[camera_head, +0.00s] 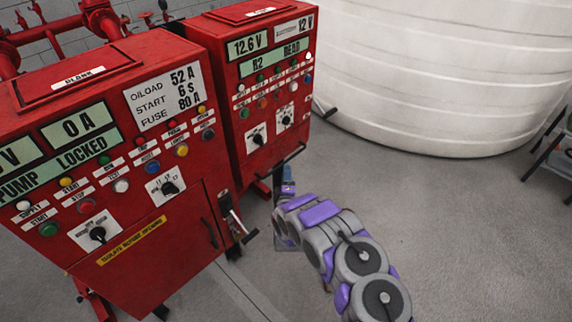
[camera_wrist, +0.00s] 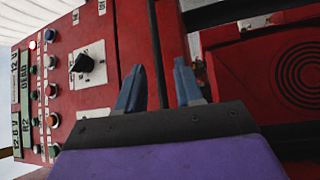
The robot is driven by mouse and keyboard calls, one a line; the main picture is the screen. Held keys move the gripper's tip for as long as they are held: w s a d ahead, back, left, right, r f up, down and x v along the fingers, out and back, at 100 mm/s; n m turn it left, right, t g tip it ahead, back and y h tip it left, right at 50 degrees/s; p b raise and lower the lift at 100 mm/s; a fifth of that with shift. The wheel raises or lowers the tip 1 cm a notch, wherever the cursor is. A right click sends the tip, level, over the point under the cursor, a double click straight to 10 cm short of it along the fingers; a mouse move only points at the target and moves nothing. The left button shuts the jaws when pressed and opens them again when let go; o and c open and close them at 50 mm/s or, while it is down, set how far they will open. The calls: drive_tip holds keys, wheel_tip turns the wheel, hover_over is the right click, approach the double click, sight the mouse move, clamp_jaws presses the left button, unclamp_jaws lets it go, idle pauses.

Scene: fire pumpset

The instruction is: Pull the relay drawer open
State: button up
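My gripper (camera_wrist: 159,65) is open in the wrist view, its two blue-grey fingers apart with nothing clearly held. A thin dark upright line (camera_wrist: 154,40), a bar or a seam, shows between the fingers; I cannot tell which, or whether they touch it. In the head view my gripper is at the lower front of the right red cabinet (camera_head: 235,165), mostly hidden by my arm. A dark bar handle (camera_head: 293,156) sticks out there, just above my gripper. The relay drawer itself is not clearly distinguishable.
The left red cabinet (camera_head: 110,265) stands close, with a metal latch (camera_head: 234,218) jutting from its side near my arm. A large white tank (camera_head: 430,80) stands behind. A dark rack (camera_head: 555,150) is at the right edge. Grey floor (camera_head: 470,230) is clear to the right.

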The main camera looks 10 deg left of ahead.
sight(286, 161)
drive_tip(key=shift+w+a+r+b, duration=0.15)
drive_tip(key=shift+w+b, duration=0.1)
drive_tip(key=shift+w, duration=0.8)
drive_tip(key=shift+w+r+b, duration=0.2)
drive_tip(key=shift+w, duration=0.9)
drive_tip(key=shift+w+a+r+b, duration=0.15)
drive_tip(key=shift+w+b, duration=0.1)
drive_tip(key=shift+w, duration=0.8)
drive_tip(key=c, duration=0.6)
clamp_jaws()
drive_tip(key=shift+s+f, duration=0.1)
